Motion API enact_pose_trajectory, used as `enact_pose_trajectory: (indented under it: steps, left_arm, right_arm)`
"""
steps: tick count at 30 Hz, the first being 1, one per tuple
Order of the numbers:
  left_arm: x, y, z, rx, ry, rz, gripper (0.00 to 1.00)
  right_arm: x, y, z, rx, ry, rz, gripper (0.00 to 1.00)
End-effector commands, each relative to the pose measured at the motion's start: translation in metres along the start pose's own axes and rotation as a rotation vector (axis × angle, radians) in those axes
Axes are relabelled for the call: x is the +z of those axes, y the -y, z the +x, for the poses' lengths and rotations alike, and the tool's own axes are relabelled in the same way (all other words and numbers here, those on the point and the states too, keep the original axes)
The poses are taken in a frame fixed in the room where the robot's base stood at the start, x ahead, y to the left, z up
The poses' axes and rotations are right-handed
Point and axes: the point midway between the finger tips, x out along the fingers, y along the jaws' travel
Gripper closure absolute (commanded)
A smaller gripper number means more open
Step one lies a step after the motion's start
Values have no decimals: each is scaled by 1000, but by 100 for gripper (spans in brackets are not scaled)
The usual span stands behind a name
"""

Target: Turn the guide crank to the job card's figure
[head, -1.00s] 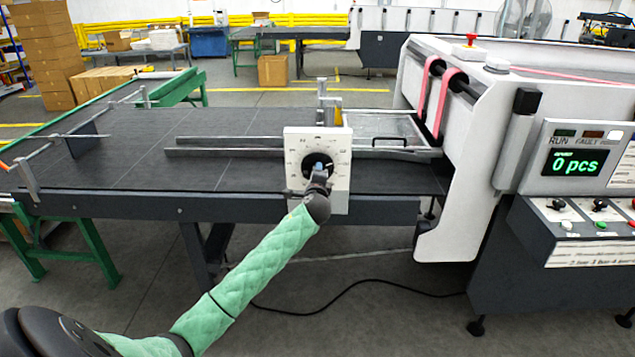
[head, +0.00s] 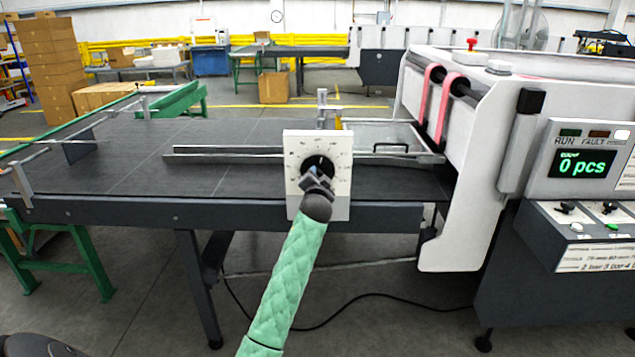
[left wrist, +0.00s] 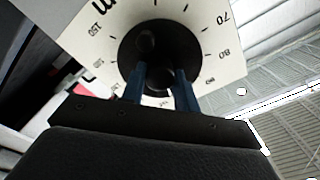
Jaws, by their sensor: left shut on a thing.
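The guide crank is a black round knob (left wrist: 131,46) on a white dial plate (head: 337,188) at the front edge of the dark feed table. Numbers ring the dial; 70, 80 and 150 can be read in the left wrist view. My left gripper (head: 318,176) is at the crank from the front, and its blue fingers (left wrist: 160,88) are shut on the crank's knob. The fingers and wrist hide the lower part of the dial, so I cannot tell the exact setting. My right gripper is not in view. No job card is readable.
The dark feed table (head: 120,165) carries metal guide rails (head: 225,152) behind the dial. The white folder gluer machine (head: 460,190) stands to the right, with a display (head: 582,163) reading 0 pcs. A black cable lies on the floor below.

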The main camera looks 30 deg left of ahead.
Motion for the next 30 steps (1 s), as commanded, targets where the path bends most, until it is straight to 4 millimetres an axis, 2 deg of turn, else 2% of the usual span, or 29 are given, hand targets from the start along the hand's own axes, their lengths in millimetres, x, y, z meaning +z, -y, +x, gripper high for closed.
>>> enact_pose_trajectory:
  steps: [6,15,21,30]
  left_arm:
    - [2,-3,0,2,4,-208,92]
    - [2,-3,0,2,6,-479,92]
    - [2,-3,0,1,6,-620,92]
    - [2,-2,0,1,6,-745,92]
  right_arm:
    - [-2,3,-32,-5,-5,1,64]
    - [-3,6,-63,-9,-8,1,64]
    - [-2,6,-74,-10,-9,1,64]
    - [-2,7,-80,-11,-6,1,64]
